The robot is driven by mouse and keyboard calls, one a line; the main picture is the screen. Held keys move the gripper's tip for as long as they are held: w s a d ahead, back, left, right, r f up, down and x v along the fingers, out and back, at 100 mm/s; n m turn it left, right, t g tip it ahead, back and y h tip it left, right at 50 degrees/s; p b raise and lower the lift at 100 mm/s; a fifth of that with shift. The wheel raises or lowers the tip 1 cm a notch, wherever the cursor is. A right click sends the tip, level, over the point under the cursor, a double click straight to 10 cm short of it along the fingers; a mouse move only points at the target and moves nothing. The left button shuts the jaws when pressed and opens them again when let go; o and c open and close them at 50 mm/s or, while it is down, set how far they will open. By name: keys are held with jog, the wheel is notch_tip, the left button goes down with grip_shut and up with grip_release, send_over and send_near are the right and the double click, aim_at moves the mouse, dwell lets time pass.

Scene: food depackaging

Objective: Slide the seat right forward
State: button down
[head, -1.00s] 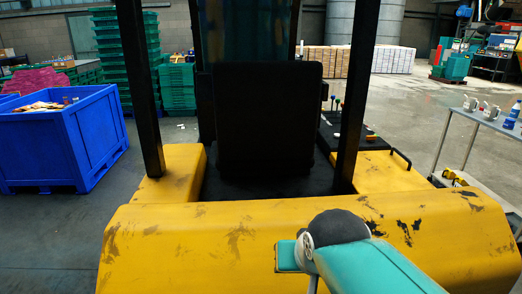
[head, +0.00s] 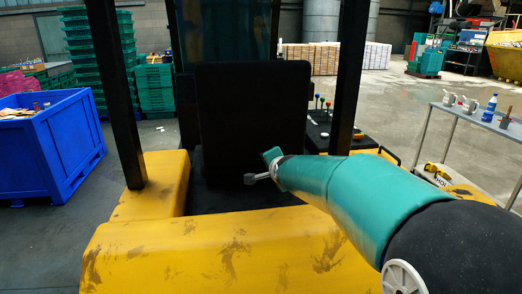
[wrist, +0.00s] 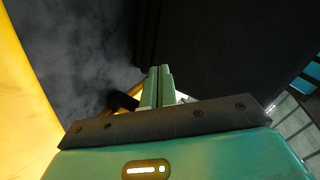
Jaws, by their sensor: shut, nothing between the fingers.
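The black seat stands in the yellow vehicle's cab in the head view, its tall backrest (head: 252,108) upright and its low cushion (head: 215,197) in front of it. My teal arm reaches in from the lower right, and its end is in front of the backrest's lower right part. A small grey rod with a knob (head: 250,179) shows at that end; I cannot tell whether it is mine or a lever. In the wrist view my gripper (wrist: 157,72) has its green fingers together with nothing between them. A dark surface fills the upper right there, and a dark handle-like piece (wrist: 122,101) lies behind the fingers.
Black posts (head: 118,100) stand on both sides of the seat. A console with levers (head: 322,105) is on its right. The yellow hood (head: 225,250) lies in front. A blue bin (head: 65,150) is at left, a cart (head: 480,120) at right.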

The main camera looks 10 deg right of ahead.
jog(key=w+d+f+m+t, duration=0.1)
jog(key=w+f+m, duration=0.15)
jog(key=w, duration=0.25)
jog(key=w+f+m+t, duration=0.1)
jog(key=w+m, duration=0.2)
jog(key=w, duration=0.3)
send_near(262, 145)
jog(key=shift+n, duration=0.25)
jog(key=w+f, duration=0.2)
jog(key=w, duration=0.1)
jog(key=w+f, duration=0.1)
jog(key=shift+w+a, duration=0.15)
jog(key=shift+w, duration=0.95)
jog(key=shift+w, duration=0.1)
jog(key=w, duration=0.3)
jog(key=shift+w, duration=0.6)
jog(key=shift+r, duration=0.1)
